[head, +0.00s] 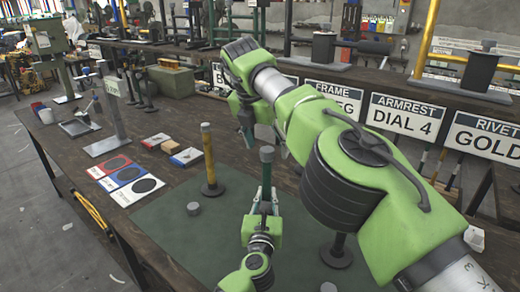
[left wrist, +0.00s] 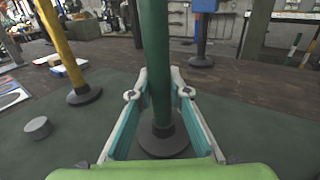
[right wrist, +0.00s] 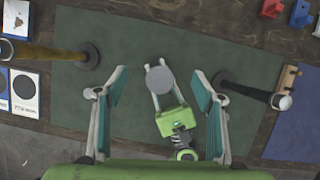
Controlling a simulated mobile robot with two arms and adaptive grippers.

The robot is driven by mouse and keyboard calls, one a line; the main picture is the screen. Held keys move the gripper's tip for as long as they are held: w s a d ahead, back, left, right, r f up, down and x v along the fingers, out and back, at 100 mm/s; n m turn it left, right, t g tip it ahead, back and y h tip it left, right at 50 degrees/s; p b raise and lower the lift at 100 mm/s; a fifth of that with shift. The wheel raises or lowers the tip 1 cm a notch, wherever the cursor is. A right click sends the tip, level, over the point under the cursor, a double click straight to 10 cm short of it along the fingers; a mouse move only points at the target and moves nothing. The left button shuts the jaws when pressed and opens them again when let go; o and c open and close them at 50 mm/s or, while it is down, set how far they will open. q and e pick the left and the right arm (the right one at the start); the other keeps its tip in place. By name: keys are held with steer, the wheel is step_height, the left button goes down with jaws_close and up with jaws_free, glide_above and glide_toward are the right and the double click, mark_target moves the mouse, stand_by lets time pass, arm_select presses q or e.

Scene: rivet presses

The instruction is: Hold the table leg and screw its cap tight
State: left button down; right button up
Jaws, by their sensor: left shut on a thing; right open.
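A green table leg (left wrist: 155,50) stands upright on a dark round base (left wrist: 163,140) on the green mat. My left gripper (head: 265,197) is shut on this leg below its top; its fingers also show either side of the leg in the left wrist view (left wrist: 160,95). A grey round cap (right wrist: 160,80) tops the leg; it also shows in the head view (head: 266,152). My right gripper (right wrist: 158,75) is open above the leg, with the cap between its spread fingers in the picture. I cannot tell how high the fingers are over it.
A yellow leg (head: 209,165) stands to the left, with a loose grey cap (head: 193,208) on the mat nearby. A black leg (right wrist: 250,92) stands to the right of my right gripper in its view. Coloured cards (head: 125,180) lie left. Signs (head: 398,116) line the back.

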steer(key=shift+s+a+r, duration=0.1)
steer(key=shift+s+r, duration=0.05)
steer(key=shift+r, duration=0.4)
steer(key=shift+s+a, duration=0.5)
steer(key=shift+s, duration=0.05)
steer(key=shift+s+a, duration=0.2)
steer(key=shift+s, duration=0.45)
steer(key=s+a, duration=0.4)
steer(key=s, duration=0.4)
steer(key=shift+a, duration=0.2)
arm_select(q)
steer(key=c, duration=1.8)
jaws_free()
steer(key=s, duration=1.2)
steer(key=shift+a, duration=0.4)
arm_select(e)
steer(key=shift+f, duration=0.1)
